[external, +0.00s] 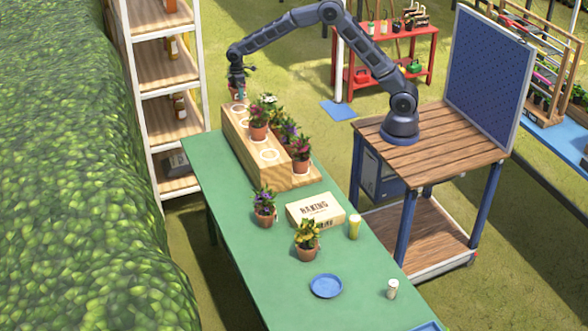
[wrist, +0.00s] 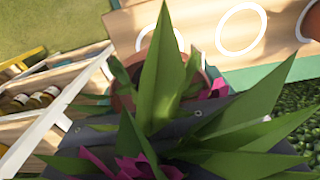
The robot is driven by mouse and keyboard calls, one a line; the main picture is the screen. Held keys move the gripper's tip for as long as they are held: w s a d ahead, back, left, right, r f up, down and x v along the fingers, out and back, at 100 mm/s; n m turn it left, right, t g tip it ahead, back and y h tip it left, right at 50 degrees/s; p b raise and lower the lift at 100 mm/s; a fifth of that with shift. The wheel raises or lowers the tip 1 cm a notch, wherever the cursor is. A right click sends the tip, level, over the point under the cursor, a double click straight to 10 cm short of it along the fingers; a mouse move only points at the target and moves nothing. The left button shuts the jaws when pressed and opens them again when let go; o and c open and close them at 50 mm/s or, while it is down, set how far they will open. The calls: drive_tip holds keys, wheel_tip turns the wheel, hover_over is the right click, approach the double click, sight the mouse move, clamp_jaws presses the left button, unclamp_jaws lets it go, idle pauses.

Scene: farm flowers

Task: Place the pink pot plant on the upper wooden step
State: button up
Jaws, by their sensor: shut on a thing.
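My gripper (external: 237,74) is at the far end of the stepped wooden stand, shut on a terracotta pot with a pink-flowered plant (external: 238,91).
A white-flowered pot (external: 259,130) stands on the stand, with a magenta-flowered pot (external: 301,163) nearer the front. On the green table (external: 225,205) are a purple-flowered pot (external: 264,216), a yellow-flowered pot (external: 307,253), a box (external: 315,210) and a blue plate (external: 326,286). White-framed shelves (external: 168,105) stand left.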

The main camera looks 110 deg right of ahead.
sight(238, 100)
drive_tip(key=shift+f, duration=2.7)
drive_tip(key=o, duration=1.3)
drive_tip(key=shift+f, duration=0.15)
